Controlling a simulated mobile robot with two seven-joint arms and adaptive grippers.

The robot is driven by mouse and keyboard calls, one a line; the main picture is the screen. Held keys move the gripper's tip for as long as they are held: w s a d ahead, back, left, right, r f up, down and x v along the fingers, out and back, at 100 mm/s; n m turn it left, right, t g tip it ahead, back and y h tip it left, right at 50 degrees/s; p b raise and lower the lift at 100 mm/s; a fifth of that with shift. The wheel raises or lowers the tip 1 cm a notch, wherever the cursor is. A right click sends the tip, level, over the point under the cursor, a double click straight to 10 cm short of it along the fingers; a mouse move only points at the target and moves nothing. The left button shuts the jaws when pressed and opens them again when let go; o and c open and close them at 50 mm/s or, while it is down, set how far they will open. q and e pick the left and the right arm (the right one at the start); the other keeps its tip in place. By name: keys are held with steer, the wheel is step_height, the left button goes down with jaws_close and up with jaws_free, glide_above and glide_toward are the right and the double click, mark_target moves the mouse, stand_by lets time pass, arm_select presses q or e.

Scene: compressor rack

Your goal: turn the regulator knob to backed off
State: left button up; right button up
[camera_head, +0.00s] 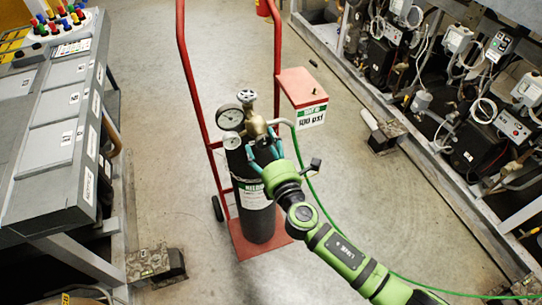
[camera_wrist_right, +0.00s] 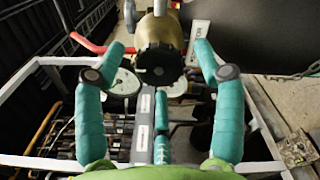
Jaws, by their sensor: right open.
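The regulator (camera_head: 255,124) is a brass body on top of a dark gas cylinder (camera_head: 256,222), with a large gauge (camera_head: 230,117) and a smaller one (camera_head: 231,141). In the right wrist view, the black regulator knob (camera_wrist_right: 157,64) sits at the end of the brass body (camera_wrist_right: 158,31). My right gripper (camera_head: 262,153) reaches the regulator from the front right. In the wrist view its teal fingers (camera_wrist_right: 162,58) are spread on both sides of the knob, with visible gaps. In the head view the fingers partly hide the knob area. My left gripper is not in view.
The cylinder stands on a red hand truck (camera_head: 189,75). A red box with a white label (camera_head: 312,117) is close at the right, and a green hose (camera_head: 306,175) runs past my right arm. A grey cabinet (camera_head: 50,140) stands left, the compressor rack (camera_head: 400,140) right.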

steer(key=v, duration=1.1)
steer(key=shift+s, duration=0.25)
steer(key=s+d+f+m+g+h, duration=0.2)
steer(key=s+d+f+m+g, duration=0.15)
steer(key=f, duration=0.75)
steer(key=s+d+f+m+g+h, duration=0.15)
steer(key=d+f+m, duration=0.35)
steer(key=f, duration=0.5)
steer(key=s+d+f+m+g+h, duration=0.2)
steer(key=s+d+f+m+g, duration=0.15)
steer(key=f, duration=0.75)
steer(key=s+d+f+m+g, duration=0.2)
steer(key=s+f+m, duration=0.2)
steer(key=s, duration=0.5)
steer(key=s+d+f+m+g, duration=0.1)
steer(key=s+f+m+g, duration=0.2)
steer(key=s, duration=0.7)
steer(key=s+d+f+m+g, duration=0.2)
steer(key=s+f+m, duration=0.5)
steer(key=s+f, duration=0.1)
steer(key=shift+s+d+f+g, duration=0.25)
steer(key=shift+s+d+g, duration=0.1)
steer(key=shift+s, duration=0.4)
